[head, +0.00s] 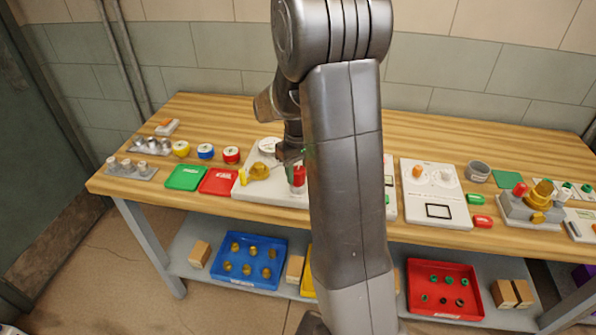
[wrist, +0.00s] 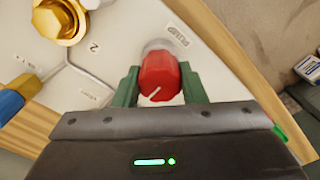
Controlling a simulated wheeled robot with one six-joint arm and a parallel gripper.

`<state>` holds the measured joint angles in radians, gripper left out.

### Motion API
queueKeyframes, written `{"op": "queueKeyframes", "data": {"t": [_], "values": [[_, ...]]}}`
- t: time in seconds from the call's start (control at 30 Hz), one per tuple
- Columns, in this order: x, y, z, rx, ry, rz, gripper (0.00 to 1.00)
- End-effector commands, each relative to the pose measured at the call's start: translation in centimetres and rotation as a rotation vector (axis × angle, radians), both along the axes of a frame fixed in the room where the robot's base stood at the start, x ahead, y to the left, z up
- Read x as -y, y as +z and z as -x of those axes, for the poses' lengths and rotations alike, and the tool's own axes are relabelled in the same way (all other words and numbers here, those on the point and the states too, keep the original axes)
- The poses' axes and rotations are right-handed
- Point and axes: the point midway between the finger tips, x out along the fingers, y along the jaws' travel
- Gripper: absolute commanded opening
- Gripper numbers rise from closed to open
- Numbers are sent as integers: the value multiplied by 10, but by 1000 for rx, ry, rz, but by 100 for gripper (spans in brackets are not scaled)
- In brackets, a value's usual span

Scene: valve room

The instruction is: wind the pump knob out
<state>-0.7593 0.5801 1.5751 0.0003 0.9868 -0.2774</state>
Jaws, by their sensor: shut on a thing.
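The pump knob (wrist: 160,78) is red with a white pointer line and sits on a grey collar on a white panel (wrist: 110,50). A label reading PUMP is beside it in the wrist view. My gripper (wrist: 160,88) has its green fingers on both sides of the knob, shut on it. In the head view the red knob (head: 298,176) shows at the panel's front, just left of my arm, with my gripper (head: 292,160) over it. My arm hides part of the panel.
Green (head: 186,177) and red (head: 219,181) trays lie to the left. Another white panel (head: 436,190) stands right of my arm.

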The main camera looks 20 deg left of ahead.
Motion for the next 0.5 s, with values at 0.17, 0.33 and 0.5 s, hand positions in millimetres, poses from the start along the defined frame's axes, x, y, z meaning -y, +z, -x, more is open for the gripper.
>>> {"op": "queueKeyframes", "data": {"t": [0.17,0.33,0.5], "values": [[-1,1,-1,3,1,-2,49],[0,1,0,2,1,-1,60],[0,1,0,1,0,0,60]]}}
